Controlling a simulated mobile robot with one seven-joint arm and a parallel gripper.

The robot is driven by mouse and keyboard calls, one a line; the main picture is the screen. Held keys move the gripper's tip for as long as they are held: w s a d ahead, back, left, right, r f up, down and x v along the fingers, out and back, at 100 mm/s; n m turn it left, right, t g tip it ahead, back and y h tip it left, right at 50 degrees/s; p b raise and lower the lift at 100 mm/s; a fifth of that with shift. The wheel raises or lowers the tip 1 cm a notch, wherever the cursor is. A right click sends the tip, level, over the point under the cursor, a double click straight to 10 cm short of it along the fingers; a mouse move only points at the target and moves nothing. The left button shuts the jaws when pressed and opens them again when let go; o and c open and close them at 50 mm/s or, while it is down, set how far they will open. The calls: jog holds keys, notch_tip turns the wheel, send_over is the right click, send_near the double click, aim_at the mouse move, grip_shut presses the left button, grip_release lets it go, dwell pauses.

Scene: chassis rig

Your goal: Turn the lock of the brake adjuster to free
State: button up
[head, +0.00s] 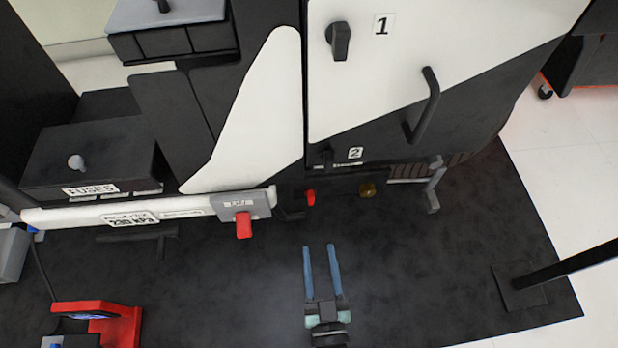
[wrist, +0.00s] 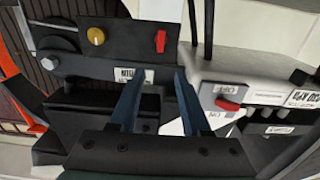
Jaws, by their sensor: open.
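A small red lever (head: 310,197) and a round brass-coloured knob (head: 367,189) sit low on the vehicle's dark side in the head view. In the wrist view the red lever (wrist: 161,41) stands upright in the picture on a dark panel, with the knob (wrist: 96,36) to its left. A label (wrist: 135,76) below them is too small to read. I cannot tell for certain which part is the adjuster's lock. My gripper (head: 320,248) is open and empty, apart from the panel; its blue fingers (wrist: 160,76) reach toward it, the red lever showing beyond the gap.
A larger red handle (head: 243,224) on a grey plate juts out left of the small lever; it also shows right of my fingers in the wrist view (wrist: 229,104). A grey bracket (head: 434,190) stands to the right.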

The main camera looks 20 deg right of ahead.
aim_at(311, 198)
jog(key=b+x, duration=0.5)
jog(key=x, duration=0.8)
grip_shut()
